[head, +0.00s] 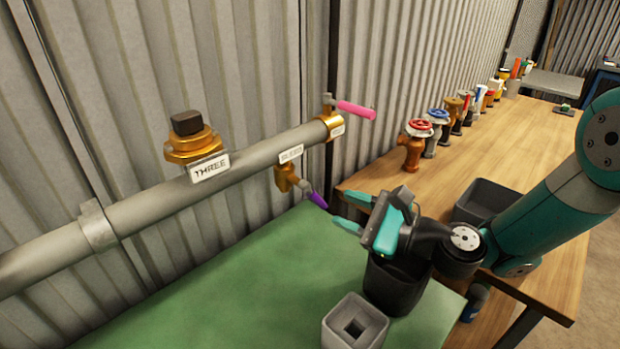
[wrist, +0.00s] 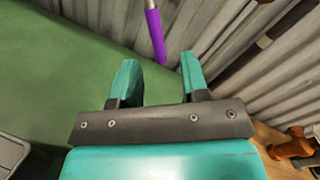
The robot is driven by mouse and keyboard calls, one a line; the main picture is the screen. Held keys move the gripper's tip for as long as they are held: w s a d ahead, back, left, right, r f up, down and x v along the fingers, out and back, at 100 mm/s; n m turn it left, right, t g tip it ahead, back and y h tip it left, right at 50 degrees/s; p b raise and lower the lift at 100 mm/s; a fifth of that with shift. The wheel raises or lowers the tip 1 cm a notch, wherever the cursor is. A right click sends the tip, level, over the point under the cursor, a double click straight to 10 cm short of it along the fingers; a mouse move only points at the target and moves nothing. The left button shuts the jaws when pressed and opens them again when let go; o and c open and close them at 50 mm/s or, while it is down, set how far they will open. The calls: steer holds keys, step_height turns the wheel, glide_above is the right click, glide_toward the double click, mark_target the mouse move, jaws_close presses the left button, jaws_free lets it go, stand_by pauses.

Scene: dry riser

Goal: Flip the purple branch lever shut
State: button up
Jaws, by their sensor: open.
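The purple branch lever (head: 318,200) hangs from a small brass branch valve (head: 285,177) under the grey pipe (head: 240,158), in the middle of the head view. It slants down and to the right. In the wrist view the purple lever (wrist: 155,33) comes down from the top edge, its tip just beyond the gap between my fingers. My gripper (head: 345,211) is open and empty, just right of and below the lever's tip. In the wrist view my two teal fingers (wrist: 158,80) stand apart. I cannot tell from these views whether either finger touches the lever.
A pink lever (head: 356,109) sits on the brass pipe end. A brass fitting marked THREE (head: 193,142) stands on the pipe. Several valves, one red-handled (head: 413,145), line the wooden bench (head: 470,150). The corrugated wall is close behind.

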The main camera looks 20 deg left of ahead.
mark_target(321, 199)
steer(key=shift+a+r+p, duration=0.15)
steer(key=shift+a+p, duration=0.4)
steer(key=shift+p, duration=0.8)
steer(key=shift+a+r+p, duration=0.15)
steer(key=shift+a+p, duration=0.4)
steer(key=shift+p, duration=0.75)
steer(key=a+p, duration=0.2)
steer(key=p, duration=0.1)
steer(key=shift+w+a, duration=0.25)
steer(key=shift+a, duration=0.15)
steer(key=shift+w+a+f, duration=0.15)
steer(key=shift+a+f, duration=0.05)
steer(key=shift+a, duration=0.55)
steer(key=shift+w+a+f, duration=0.15)
steer(key=shift+a+f, duration=0.05)
steer(key=shift+a, duration=0.55)
jaws_close()
